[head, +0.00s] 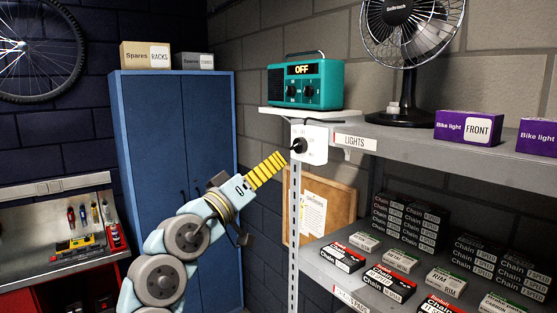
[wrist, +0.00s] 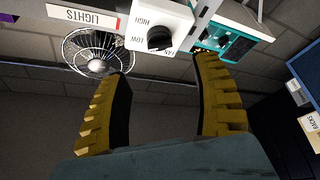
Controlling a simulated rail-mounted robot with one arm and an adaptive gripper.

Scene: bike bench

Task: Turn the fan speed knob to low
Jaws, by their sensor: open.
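The fan speed knob (head: 299,146) is a black dial on a white control box (head: 316,152) fixed at the front corner of the upper shelf. In the wrist view the picture is upside down; the knob (wrist: 159,38) sits on the white box with the labels HIGH, LOW and FAN. I cannot tell for sure which mark it points to. My gripper (head: 283,158) has yellow ribbed fingers and is just left of the knob in the head view. In the wrist view its fingers (wrist: 163,75) are apart and empty, with the knob ahead between their tips. The fan (head: 402,60) stands on the shelf.
A teal radio (head: 305,82) showing OFF stands on a small ledge above the box. Bike light boxes (head: 469,127) are on the upper shelf (head: 400,142), chain boxes (head: 390,283) below. A blue cabinet (head: 175,150) and workbench (head: 60,265) are at left.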

